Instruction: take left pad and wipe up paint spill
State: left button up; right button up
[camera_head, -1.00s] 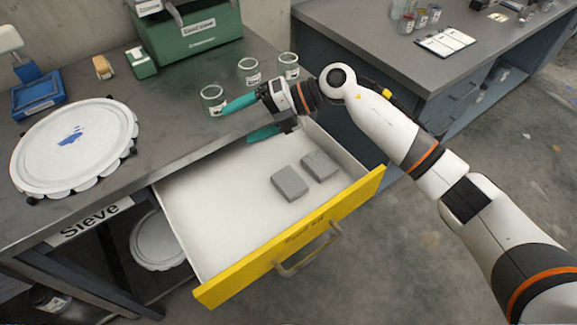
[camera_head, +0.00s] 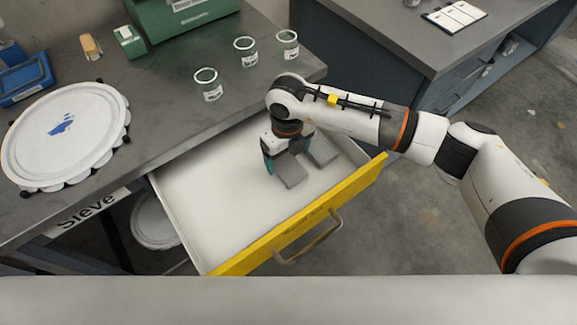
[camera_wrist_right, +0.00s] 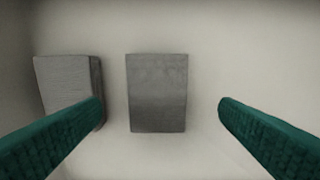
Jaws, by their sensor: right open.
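The left pad (camera_head: 291,174) is a grey block lying flat in the open drawer (camera_head: 215,215). The right pad (camera_head: 323,152) lies beside it. My right gripper (camera_head: 283,160) points down at the left pad, with its teal fingers open. In the right wrist view, one pad (camera_wrist_right: 157,92) lies centred between the spread fingers (camera_wrist_right: 160,105), with a gap on both sides. The other pad (camera_wrist_right: 66,85) is partly covered by the left-hand finger. The blue paint spill (camera_head: 62,124) is on the round white sieve lid (camera_head: 30,150). My left gripper is not in view.
The yellow drawer front (camera_head: 355,192) with its handle (camera_head: 310,243) closes off the near side. Several glass jars, one of them here (camera_head: 207,85), stand on the bench behind. The left part of the drawer floor is bare.

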aim_at(288, 167)
notch_tip(288, 167, down, 5)
jog(key=shift+w+d+r+p, duration=0.1)
jog(key=shift+r+p, duration=0.1)
jog(key=shift+p, duration=0.25)
jog(key=c, duration=1.1)
jog(key=shift+o, duration=0.2)
notch_tip(288, 167, up, 10)
jog(key=b, duration=0.1)
